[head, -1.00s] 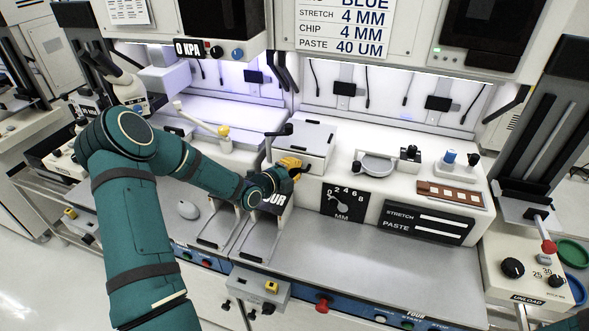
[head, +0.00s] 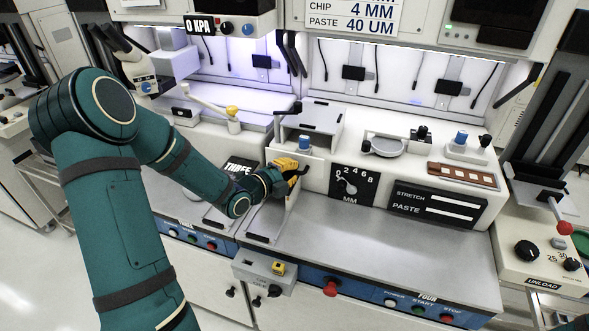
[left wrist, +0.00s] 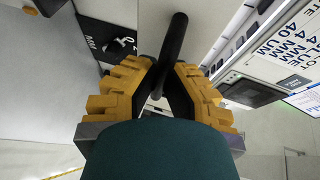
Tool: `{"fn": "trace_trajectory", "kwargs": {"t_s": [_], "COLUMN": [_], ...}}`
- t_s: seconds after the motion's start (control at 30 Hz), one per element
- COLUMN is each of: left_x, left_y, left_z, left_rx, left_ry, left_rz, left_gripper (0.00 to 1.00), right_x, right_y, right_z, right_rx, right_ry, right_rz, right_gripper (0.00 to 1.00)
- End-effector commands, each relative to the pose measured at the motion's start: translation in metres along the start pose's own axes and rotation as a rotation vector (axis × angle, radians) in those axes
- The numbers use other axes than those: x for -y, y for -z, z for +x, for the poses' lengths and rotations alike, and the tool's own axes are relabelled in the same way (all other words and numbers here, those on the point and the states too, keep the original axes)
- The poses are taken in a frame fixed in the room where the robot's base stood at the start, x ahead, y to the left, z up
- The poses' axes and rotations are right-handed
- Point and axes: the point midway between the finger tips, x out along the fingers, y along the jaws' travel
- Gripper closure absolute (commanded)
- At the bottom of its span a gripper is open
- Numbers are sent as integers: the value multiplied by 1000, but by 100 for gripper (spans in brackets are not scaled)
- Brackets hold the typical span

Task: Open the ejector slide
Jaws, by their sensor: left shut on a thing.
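The ejector slide (head: 311,161) is a white drawer-like block at the left end of station four's white housing. It stands out toward me from the housing, and a gap shows between its front panel and the grey-topped housing (head: 318,116), with a blue-topped part (head: 304,142) inside. My left gripper (head: 291,170), with yellow fingers, is at the slide's front. In the left wrist view its fingers (left wrist: 160,85) are closed around a black bar handle (left wrist: 173,50). The handle is mostly hidden in the head view. My right gripper is not in view.
The dial panel (head: 352,186) marked MM is just right of the slide. A dark stretch and paste panel (head: 437,207) is further right. The grey worktop (head: 420,245) in front is clear. A yellow-knobbed lever (head: 232,111) stands behind my left forearm.

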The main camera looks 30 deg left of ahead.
Motion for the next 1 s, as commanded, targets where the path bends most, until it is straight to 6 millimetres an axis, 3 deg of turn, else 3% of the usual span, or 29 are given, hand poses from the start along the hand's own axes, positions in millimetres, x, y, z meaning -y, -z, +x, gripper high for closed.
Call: {"fn": "trace_trajectory", "kwargs": {"t_s": [0.37, 0.4, 0.47, 0.8, 1.0], "left_x": [-1, -1, 0, 0, 0], "left_y": [2, 2, 2, 2, 1], "left_z": [-4, -4, -4, -6, -30], "left_rx": [-2, -2, -2, 0, 2], "left_ry": [0, 0, 0, 0, -1], "left_rz": [-1, -1, -1, 0, 1], "left_gripper": [100, 76, 59, 59, 59], "right_x": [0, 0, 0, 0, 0], "right_y": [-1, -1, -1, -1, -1], "right_z": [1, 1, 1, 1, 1], "right_rx": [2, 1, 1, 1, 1], "right_ry": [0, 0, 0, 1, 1], "right_rz": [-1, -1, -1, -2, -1], "right_gripper": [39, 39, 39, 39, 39]}}
